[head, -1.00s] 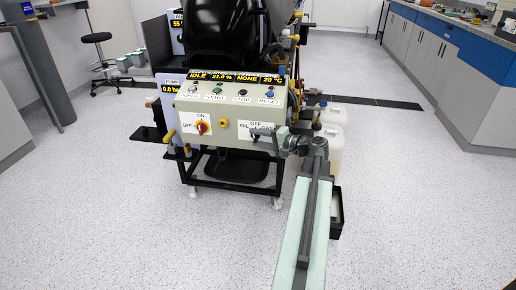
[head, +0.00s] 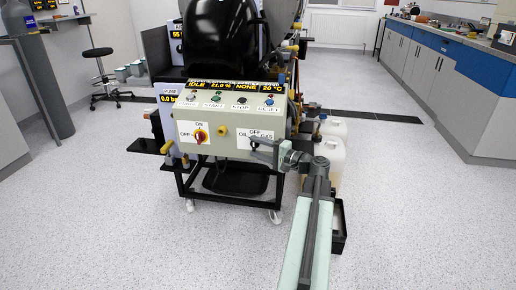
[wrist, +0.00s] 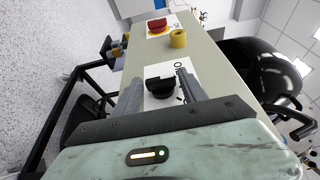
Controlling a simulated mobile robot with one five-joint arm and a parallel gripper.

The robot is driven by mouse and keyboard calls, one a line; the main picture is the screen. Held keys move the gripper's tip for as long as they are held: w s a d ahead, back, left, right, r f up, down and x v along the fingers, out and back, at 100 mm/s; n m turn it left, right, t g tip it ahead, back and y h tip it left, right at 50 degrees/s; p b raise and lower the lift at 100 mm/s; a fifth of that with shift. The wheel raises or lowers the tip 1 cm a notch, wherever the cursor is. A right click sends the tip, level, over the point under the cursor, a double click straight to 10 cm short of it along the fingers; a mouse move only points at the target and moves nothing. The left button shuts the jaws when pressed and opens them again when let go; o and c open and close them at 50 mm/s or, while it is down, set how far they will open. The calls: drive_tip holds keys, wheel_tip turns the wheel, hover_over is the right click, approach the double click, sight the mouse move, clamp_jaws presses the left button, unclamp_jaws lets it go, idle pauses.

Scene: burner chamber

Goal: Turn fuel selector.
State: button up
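The fuel selector (head: 253,143) is a black knob on a white plate marked OIL, OFF and GAS, at the lower right of the beige control panel (head: 222,142). In the wrist view the black knob (wrist: 159,83) sits ahead of and between my two grey fingers. My gripper (head: 261,150) is open at the right part of the plate; it also shows in the wrist view (wrist: 160,95). The fingers stand apart with a gap to the knob. Which mark the knob points to is hard to tell.
A red rotary switch (head: 201,136) marked ON/OFF and a yellow ring (head: 222,130) are left of the selector. A row of buttons runs along the panel's top, under displays reading IDLE and NONE. The floor in front is clear.

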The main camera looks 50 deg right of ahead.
drive_tip(key=shift+o, duration=0.3)
drive_tip(key=s+d, duration=0.1)
drive_tip(key=s, duration=0.6)
drive_tip(key=shift+s+d, duration=0.15)
drive_tip(key=shift+s, duration=0.15)
